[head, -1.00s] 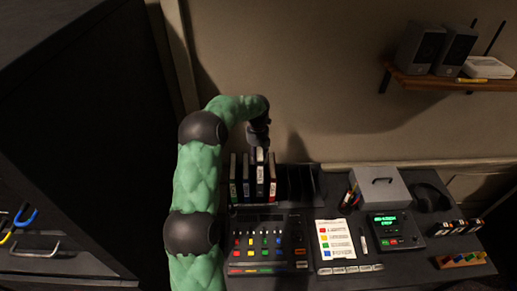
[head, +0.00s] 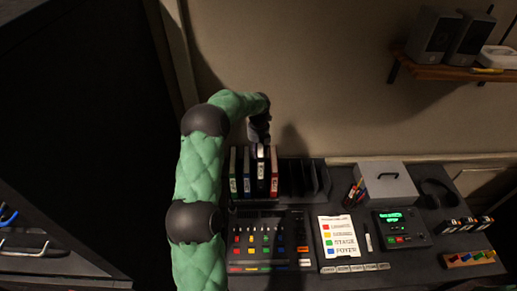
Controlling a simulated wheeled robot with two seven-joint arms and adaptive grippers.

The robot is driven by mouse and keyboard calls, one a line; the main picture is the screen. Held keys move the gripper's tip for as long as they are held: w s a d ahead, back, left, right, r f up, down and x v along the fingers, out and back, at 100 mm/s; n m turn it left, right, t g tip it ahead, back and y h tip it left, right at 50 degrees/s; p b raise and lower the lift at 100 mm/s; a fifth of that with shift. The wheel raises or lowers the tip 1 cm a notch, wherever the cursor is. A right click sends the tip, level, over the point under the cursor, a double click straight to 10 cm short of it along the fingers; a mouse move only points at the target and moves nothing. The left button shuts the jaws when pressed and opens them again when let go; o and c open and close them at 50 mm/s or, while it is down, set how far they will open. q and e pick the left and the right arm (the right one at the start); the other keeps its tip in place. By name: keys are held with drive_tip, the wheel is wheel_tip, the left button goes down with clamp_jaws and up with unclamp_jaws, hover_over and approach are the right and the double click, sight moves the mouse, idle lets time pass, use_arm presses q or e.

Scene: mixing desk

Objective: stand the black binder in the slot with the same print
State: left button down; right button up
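My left arm comes in from the left, and its gripper (head: 260,142) points down at the top of a dark binder (head: 260,172) in the desk rack (head: 292,182). This binder has a pale label and its top stands a little higher than its neighbours. The fingers are dark and small, so I cannot tell whether they grip it. The slots to the right look empty and dark; any prints there are too small to read. My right gripper is not in view.
A mixing console (head: 262,240) lies before the rack. To its right are a printed colour sheet (head: 339,238), a pen cup (head: 355,193), a grey box (head: 388,184) and a device with a green display (head: 401,228). A wall shelf (head: 450,72) holds speakers.

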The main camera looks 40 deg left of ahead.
use_arm(q)
drive_tip(key=shift+f+b, duration=3.1)
drive_tip(key=shift+f, duration=1.45)
drive_tip(key=shift+p, duration=0.35)
drive_tip(key=shift+f, duration=0.2)
drive_tip(key=c, duration=0.6)
unclamp_jaws()
wheel_tip(320, 180, up, 12)
drive_tip(key=shift+f, duration=0.1)
